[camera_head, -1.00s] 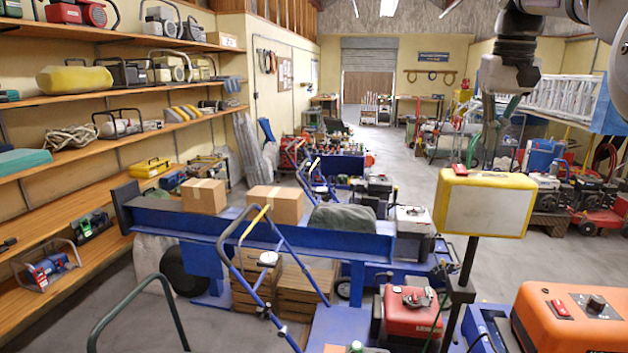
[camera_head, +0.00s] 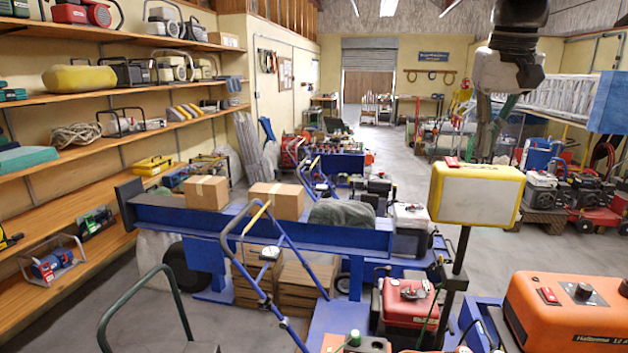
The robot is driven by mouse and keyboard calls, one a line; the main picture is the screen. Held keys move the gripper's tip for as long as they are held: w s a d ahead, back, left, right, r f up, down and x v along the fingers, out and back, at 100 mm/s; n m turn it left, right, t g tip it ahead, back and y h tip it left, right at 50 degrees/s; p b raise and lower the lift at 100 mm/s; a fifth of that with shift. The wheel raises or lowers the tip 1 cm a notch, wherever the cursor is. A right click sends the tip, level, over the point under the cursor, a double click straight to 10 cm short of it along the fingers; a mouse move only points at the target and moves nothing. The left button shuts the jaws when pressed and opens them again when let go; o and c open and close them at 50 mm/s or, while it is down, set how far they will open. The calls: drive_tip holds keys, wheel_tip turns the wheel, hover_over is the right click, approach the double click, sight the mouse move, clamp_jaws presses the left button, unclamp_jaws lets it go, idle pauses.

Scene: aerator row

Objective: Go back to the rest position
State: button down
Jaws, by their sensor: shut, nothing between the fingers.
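My gripper (camera_head: 485,145) hangs down from the top edge, right of the middle, in the head view. Its fingers point downward and look closed together, with nothing seen between them. The dark and white wrist is above it. In the picture the fingertips show just above the yellow-framed white work light (camera_head: 476,194) on its black post; the depth between them is hard to tell.
A red generator (camera_head: 407,303) and an orange machine (camera_head: 567,312) stand in front at right. A blue beam (camera_head: 340,236) carries cardboard boxes (camera_head: 276,200). A blue-handled cart and a dark green handle stand in front. Wooden shelves (camera_head: 70,270) line the left. Open floor lies behind.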

drive_tip(key=s+a+f+n+t, duration=0.1)
drive_tip(key=s+a+f, duration=0.4)
drive_tip(key=s+f, duration=0.3)
drive_tip(key=s+a+f+t+b, duration=0.1)
drive_tip(key=s+a+f+t, duration=0.1)
drive_tip(key=s+a+f, duration=0.3)
drive_tip(key=s+f, duration=0.4)
drive_tip(key=s, duration=0.6)
drive_tip(key=shift+s+n, duration=0.4)
